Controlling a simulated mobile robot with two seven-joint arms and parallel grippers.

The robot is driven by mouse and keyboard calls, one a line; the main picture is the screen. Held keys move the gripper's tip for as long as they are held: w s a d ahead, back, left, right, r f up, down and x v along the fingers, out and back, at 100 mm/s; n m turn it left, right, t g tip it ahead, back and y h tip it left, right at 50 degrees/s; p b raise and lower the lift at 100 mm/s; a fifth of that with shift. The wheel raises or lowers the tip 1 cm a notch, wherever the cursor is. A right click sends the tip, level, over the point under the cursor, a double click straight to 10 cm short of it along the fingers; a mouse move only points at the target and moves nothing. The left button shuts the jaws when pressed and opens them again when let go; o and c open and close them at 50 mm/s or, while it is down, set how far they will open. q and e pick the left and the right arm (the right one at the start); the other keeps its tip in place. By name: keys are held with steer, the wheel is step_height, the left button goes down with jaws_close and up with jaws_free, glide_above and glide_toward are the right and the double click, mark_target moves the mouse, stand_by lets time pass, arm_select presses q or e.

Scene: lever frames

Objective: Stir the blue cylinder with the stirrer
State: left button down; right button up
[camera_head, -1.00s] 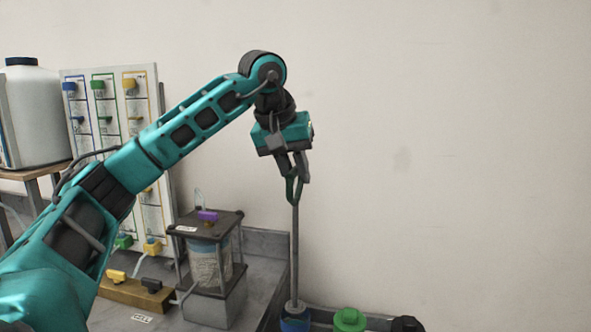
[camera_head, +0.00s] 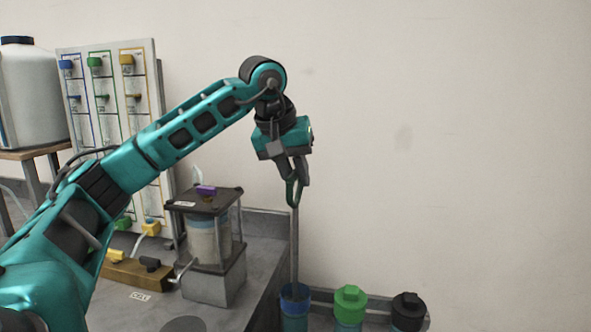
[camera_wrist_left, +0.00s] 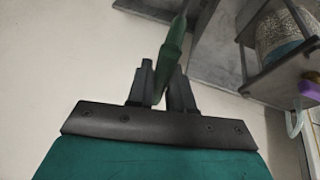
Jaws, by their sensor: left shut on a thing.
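My left gripper (camera_head: 294,180) is shut on the green handle of the stirrer (camera_head: 294,240). The stirrer's grey rod hangs straight down, and its lower end is inside the open blue cylinder (camera_head: 295,308) at the bottom of the head view. The blue rim surrounds the rod; the tip inside is hidden. In the left wrist view the green handle (camera_wrist_left: 174,45) runs up between the two dark fingers (camera_wrist_left: 162,82). My right gripper is not in view.
A green-capped cylinder (camera_head: 350,303) and a black-capped cylinder (camera_head: 408,310) stand to the right of the blue one. A caged vessel with a purple knob (camera_head: 206,190) is on the bench to the left. A valve panel (camera_head: 110,90) and a white tank (camera_head: 32,100) stand farther left.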

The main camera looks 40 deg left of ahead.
mark_target(296, 217)
arm_select(q)
steer(key=shift+f+b, duration=0.3)
steer(key=shift+f, duration=0.5)
steer(key=shift+f+b, duration=2.3)
steer(key=shift+f, duration=1.5)
steer(key=shift+f+b, duration=2.4)
steer(key=shift+f, duration=1.3)
